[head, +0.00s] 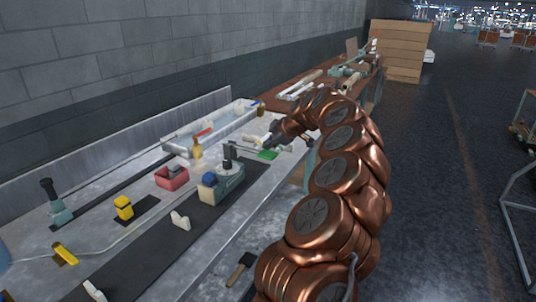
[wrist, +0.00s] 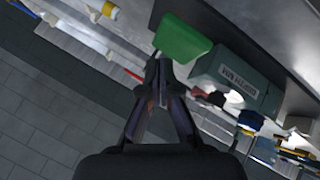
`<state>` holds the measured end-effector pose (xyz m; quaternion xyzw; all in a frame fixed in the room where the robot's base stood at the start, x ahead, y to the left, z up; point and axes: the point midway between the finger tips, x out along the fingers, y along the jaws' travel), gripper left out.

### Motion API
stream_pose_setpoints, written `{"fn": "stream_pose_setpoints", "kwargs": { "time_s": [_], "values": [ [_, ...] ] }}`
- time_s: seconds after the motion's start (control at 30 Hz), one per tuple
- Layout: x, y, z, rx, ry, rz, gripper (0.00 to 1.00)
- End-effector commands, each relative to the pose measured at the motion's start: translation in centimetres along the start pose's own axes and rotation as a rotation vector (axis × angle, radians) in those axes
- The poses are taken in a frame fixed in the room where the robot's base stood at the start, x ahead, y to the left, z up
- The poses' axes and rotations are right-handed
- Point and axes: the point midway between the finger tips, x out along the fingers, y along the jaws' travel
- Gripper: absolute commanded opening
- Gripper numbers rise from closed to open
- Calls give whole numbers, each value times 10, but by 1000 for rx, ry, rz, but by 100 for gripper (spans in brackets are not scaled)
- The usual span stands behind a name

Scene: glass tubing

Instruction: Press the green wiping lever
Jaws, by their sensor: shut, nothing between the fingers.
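The green lever pad (head: 267,154) is at the end of a thin arm on a grey-green machine (head: 226,186) on the bench. In the wrist view the green pad (wrist: 182,38) is large, just beyond my fingertips, and the machine's lettered housing (wrist: 236,82) lies to its right. My gripper (head: 268,141) is above and very close to the pad in the head view. The wrist view shows my gripper (wrist: 159,68) with its fingers shut together and empty. I cannot tell whether the fingertips touch the pad.
A red box (head: 172,178), a yellow block (head: 123,208) and a yellow bottle (head: 197,149) stand on the bench left of the machine. A long tray (head: 212,130) lies behind, along the wall side. A brush (head: 240,268) lies near the front.

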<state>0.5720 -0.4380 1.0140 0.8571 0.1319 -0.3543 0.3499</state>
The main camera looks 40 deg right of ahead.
Motion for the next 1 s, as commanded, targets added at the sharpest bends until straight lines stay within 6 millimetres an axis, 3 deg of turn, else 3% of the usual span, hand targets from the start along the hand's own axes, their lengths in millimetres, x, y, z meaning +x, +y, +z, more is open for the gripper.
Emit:
{"fn": "stream_pose_setpoints", "kwargs": {
  "time_s": [1.0],
  "values": [
    [7,-5,5,0,0,0,0]
  ]
}}
